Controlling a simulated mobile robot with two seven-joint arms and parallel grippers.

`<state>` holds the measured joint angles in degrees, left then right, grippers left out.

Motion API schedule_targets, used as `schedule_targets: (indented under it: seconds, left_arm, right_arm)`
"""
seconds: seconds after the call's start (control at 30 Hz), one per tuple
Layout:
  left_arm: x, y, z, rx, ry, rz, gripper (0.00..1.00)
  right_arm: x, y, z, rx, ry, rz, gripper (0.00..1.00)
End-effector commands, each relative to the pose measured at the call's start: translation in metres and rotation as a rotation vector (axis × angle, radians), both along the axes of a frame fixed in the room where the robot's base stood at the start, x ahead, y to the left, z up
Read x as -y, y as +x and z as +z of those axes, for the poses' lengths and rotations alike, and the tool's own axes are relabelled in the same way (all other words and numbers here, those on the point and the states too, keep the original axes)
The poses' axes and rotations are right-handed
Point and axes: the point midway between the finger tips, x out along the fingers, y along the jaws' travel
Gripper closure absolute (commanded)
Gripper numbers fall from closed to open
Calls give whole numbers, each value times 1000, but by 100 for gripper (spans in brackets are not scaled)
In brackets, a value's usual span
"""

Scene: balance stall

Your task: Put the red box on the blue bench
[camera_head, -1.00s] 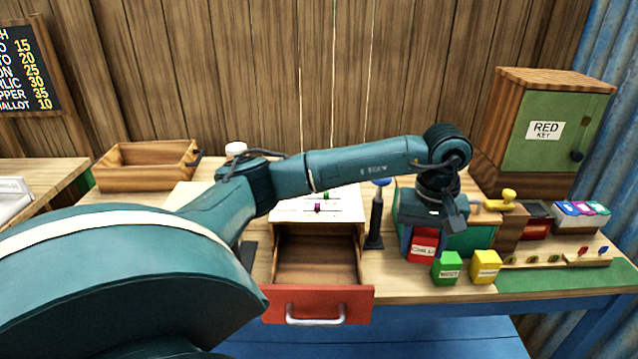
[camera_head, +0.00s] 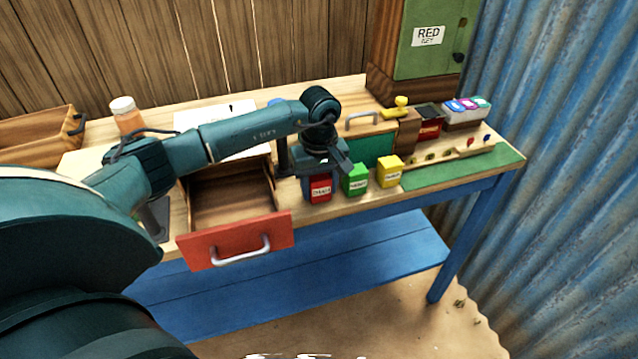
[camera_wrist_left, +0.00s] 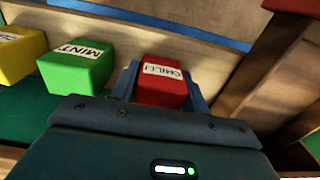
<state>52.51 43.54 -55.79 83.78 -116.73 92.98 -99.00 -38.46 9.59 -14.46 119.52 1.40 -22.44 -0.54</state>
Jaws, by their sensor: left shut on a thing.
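The red box (camera_head: 320,188), labelled CHILLI, is between the fingers of my left gripper (camera_head: 318,180), which is shut on it. It is at the front part of the wooden table top, just left of the green box (camera_head: 355,180). I cannot tell whether it touches the table. In the left wrist view the red box (camera_wrist_left: 162,88) sits between the blue fingers, label facing the camera. The blue bench (camera_head: 340,270) is the low plank surface below the table's front, and its visible part is bare. My right gripper is not in view.
A yellow box (camera_head: 389,172) stands right of the green one. An open drawer with a red front (camera_head: 236,240) juts out to the left, over part of the blue bench. A blue table leg (camera_head: 468,240) stands at right. A corrugated wall (camera_head: 560,170) closes the right side.

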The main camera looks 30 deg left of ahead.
Motion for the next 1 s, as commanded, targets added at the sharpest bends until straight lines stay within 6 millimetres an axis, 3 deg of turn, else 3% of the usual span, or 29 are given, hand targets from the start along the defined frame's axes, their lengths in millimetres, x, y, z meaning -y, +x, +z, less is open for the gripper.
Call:
schedule_targets:
  seconds: [0.37,0.4,0.63,1.0]
  left_arm:
    - [0,0,-7,1,0,-1,79]
    - [0,0,-7,1,0,0,53]
    - [0,0,-6,1,0,-1,34]
    - [0,1,1,2,-1,-1,33]
  right_arm:
    - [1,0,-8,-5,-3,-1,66]
    - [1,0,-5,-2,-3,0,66]
    - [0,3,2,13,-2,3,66]
    - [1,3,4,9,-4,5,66]
